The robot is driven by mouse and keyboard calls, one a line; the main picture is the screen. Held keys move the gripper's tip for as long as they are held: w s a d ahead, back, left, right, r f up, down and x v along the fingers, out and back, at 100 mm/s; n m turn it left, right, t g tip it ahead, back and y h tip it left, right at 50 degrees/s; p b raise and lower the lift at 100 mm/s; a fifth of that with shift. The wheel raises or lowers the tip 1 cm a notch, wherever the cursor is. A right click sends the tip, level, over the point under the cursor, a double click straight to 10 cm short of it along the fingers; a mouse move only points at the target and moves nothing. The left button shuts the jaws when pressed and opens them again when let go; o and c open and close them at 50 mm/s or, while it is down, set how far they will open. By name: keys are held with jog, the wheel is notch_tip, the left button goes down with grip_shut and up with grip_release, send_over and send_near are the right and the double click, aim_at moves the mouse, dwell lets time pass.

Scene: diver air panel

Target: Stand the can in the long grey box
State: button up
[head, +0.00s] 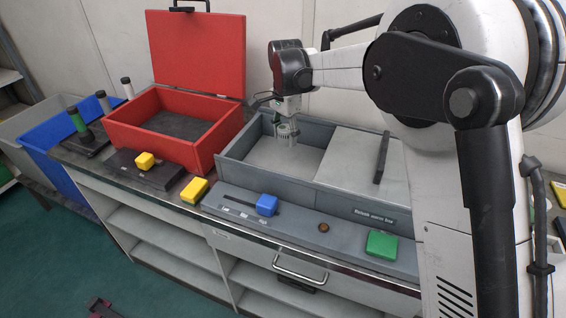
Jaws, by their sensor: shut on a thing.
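The long grey box (256,177) sits on the counter, its left part open and its right part covered by a pale grey lid (360,158) with a dark bar handle. My gripper (287,132) points down over the open left part, inside the outline of its walls. It is shut on a small pale thing between its fingertips, which looks to be the can. The fingers hide most of it, and I cannot tell whether it touches the box floor. No other thing is clearly visible in the open part.
A red box (200,150) with its lid raised stands to the left. In front are a yellow block (195,190), a grey panel with a blue block (267,204) and a green block (382,244). Dark stands with upright handles (77,121) and a blue bin (48,136) are further left.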

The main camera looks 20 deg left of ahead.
aim_at(286, 128)
jog(key=shift+d+f, duration=0.1)
jog(key=shift+f, duration=4.25)
jog(key=shift+f, duration=0.2)
jog(key=o, duration=1.2)
jog(key=shift+r, duration=0.2)
notch_tip(286, 128, up, 12)
